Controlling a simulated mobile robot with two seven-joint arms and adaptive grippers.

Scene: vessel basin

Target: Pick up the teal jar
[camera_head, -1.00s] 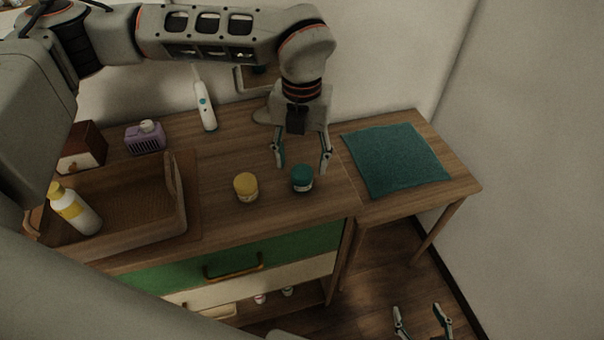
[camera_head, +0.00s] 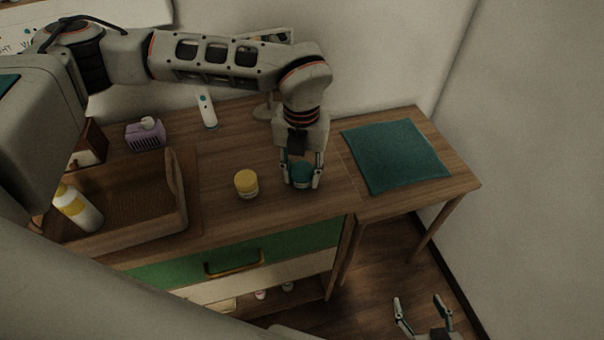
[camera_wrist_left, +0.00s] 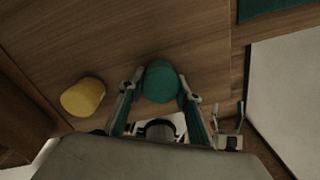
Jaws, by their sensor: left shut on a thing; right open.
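The teal jar (camera_head: 302,173) stands on the wooden counter, near its front edge. My left gripper (camera_head: 302,182) comes down over it from above, with one finger on each side, shut on it. In the left wrist view the round teal lid (camera_wrist_left: 161,82) sits between the two fingertips of my left gripper (camera_wrist_left: 160,88). I cannot tell whether the jar is lifted off the counter. My right gripper (camera_head: 424,312) is open and empty, low at the bottom right, over the floor.
A yellow-lidded jar (camera_head: 246,184) stands just left of the teal jar; it also shows in the left wrist view (camera_wrist_left: 83,97). A wooden tray (camera_head: 176,190), a yellow-and-white bottle (camera_head: 78,208) and a purple dispenser (camera_head: 146,134) are further left. A teal mat (camera_head: 395,157) lies to the right.

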